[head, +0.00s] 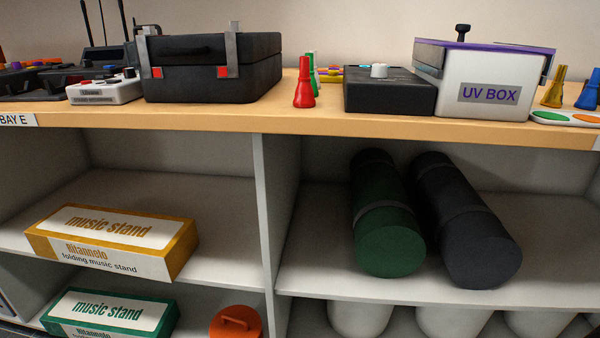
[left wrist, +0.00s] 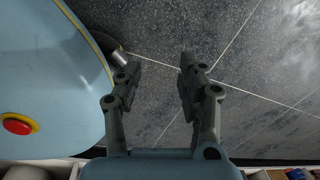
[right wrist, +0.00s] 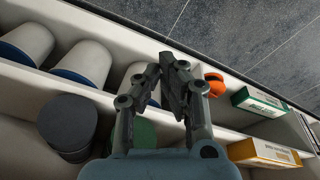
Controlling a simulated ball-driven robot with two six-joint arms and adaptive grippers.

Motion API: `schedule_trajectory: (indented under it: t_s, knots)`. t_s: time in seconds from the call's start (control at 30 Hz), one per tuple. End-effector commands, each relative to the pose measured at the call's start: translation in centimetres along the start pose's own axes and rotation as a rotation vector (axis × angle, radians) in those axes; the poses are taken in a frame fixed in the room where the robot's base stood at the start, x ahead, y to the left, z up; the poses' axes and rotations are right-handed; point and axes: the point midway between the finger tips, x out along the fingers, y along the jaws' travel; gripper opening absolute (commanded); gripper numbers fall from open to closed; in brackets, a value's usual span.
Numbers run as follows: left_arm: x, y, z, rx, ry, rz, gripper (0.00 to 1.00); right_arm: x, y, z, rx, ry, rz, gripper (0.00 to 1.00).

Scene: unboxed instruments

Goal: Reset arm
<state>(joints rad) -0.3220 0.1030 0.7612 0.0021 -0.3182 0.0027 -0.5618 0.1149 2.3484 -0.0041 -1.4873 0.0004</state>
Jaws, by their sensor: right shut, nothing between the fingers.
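Neither gripper shows in the head view. In the left wrist view my left gripper (left wrist: 158,72) is open and empty, its two fingers apart above the dark tiled floor (left wrist: 240,90). In the right wrist view my right gripper (right wrist: 162,72) is shut and empty, its fingertips together in front of the lower shelves. Behind it are the dark cylinder case (right wrist: 68,122) and the green cylinder case (right wrist: 144,134), partly hidden by the gripper. In the head view the green case (head: 390,245) and dark case (head: 480,250) lie side by side on the right middle shelf.
The wooden top (head: 330,122) holds a black case (head: 210,80), a red cone-like piece (head: 304,88), a black box (head: 390,95) and the UV box (head: 475,95). Music stand boxes (head: 110,240) lie on the left shelves. White tubs (right wrist: 85,62) stand low down.

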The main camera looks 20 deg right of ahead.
Motion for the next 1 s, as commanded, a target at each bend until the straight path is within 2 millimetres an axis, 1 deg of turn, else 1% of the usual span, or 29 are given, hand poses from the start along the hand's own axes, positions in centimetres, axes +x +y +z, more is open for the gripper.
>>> schedule_trajectory:
  t_s: [0.03, 0.17, 0.27, 0.3, 0.37, 0.4, 0.47, 0.5, 0.57, 0.6, 0.67, 0.7, 0.8, 0.9, 1.0]
  knots:
    - [-0.5, 0.0, -0.2, 0.0, 0.004, 0.0, 0.4, 1.3, 0.1, 0.1, 0.001, -0.007, 0.0, 0.0]
    - [-1.1, 0.0, -0.7, -0.001, 0.015, 0.001, 0.4, 5.5, 0.1, 0.9, 0.006, -0.022, -0.001, 0.0]
    - [-1.6, 0.0, -0.9, -0.002, 0.023, 0.001, 0.4, 9.2, 0.2, 2.2, 0.01, -0.037, -0.002, 0.0]
    - [-1.9, 0.0, -0.9, -0.003, 0.022, 0.002, 0.4, 10.8, 0.2, 2.9, 0.012, -0.042, -0.002, 0.0]
    - [-2.3, 0.0, -0.8, -0.003, 0.021, 0.002, 0.4, 13.3, 0.2, 4.3, 0.016, -0.053, -0.003, 0.0]
    - [-2.6, 0.0, -0.8, -0.004, 0.022, 0.003, 0.4, 15.1, 0.2, 5.5, 0.018, -0.061, -0.003, 0.0]
    - [-3.2, 0.1, -0.7, -0.005, 0.024, 0.005, 0.4, 17.6, 0.2, 7.8, 0.022, -0.075, -0.004, 0.0]
    - [-3.5, 0.2, -0.7, -0.005, 0.027, 0.006, 0.4, 19.1, 0.1, 9.4, 0.025, -0.084, -0.005, 0.0]
    - [-4.0, 0.4, -0.6, -0.007, 0.03, 0.009, 0.4, 21.0, 0.0, 12.0, 0.028, -0.097, -0.006, 0.0]
    - [-4.3, 0.6, -0.4, -0.008, 0.03, 0.011, 0.4, 22.1, -0.1, 13.9, 0.031, -0.105, -0.007, 0.0]
    - [-4.8, 0.8, -0.2, -0.009, 0.028, 0.015, 0.4, 23.3, -0.3, 16.7, 0.034, -0.117, -0.009, 0.0]
    - [-5.0, 1.0, 0.0, -0.01, 0.028, 0.017, 0.4, 23.9, -0.4, 18.5, 0.036, -0.125, -0.01, 0.0]
    - [-5.5, 1.5, 0.3, -0.012, 0.028, 0.022, 0.4, 24.6, -0.7, 22.3, 0.04, -0.14, -0.012, 0.0]
    - [-5.8, 1.6, 0.8, -0.013, 0.022, 0.024, 0.4, 24.8, -1.0, 25.0, 0.043, -0.149, -0.014, 0.0]
    - [-5.9, 1.6, 0.9, -0.012, 0.021, 0.024, 0.4, 24.8, -1.1, 26.4, 0.044, -0.152, -0.015, 0.0]
